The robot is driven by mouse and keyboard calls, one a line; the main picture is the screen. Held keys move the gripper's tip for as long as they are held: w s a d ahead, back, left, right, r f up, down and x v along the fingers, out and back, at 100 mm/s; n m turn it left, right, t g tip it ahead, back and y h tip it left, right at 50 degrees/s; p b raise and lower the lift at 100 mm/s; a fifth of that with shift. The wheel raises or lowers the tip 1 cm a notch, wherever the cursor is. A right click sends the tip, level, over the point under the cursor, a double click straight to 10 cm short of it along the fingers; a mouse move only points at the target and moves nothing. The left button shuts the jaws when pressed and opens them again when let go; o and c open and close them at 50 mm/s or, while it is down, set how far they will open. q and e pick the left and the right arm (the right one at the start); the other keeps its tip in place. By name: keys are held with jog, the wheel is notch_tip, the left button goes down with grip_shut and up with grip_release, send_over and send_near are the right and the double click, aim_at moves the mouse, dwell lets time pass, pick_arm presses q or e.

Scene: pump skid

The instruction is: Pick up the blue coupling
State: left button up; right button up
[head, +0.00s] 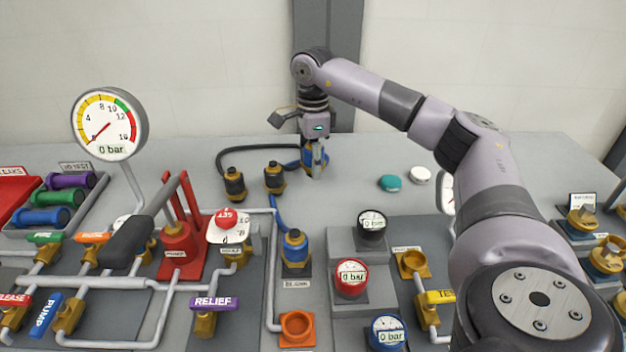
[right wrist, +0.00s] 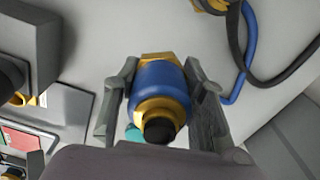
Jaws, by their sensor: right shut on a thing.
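The blue coupling (right wrist: 160,82) has a blue body with brass ends and a black tip. In the right wrist view it sits between the two fingers of my right gripper (right wrist: 160,68), which is shut on it. In the head view my right gripper (head: 316,158) points down at the back of the table, and the held coupling is largely hidden by the fingers. I cannot tell whether it still touches the table. A second blue coupling (head: 295,247) stands upright on a labelled base at the middle front. My left gripper is not in view.
Two black-and-brass couplings (head: 234,184) with hoses stand left of my right gripper. A pressure gauge (head: 109,124) rises at the left. Green and white caps (head: 390,183) lie to the right. Pipes and valves fill the front; the back right table is clear.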

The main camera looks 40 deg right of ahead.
notch_tip(320, 180, up, 13)
jog(key=shift+f+p, duration=0.1)
jog(key=shift+p, duration=0.65)
jog(key=shift+f, duration=0.1)
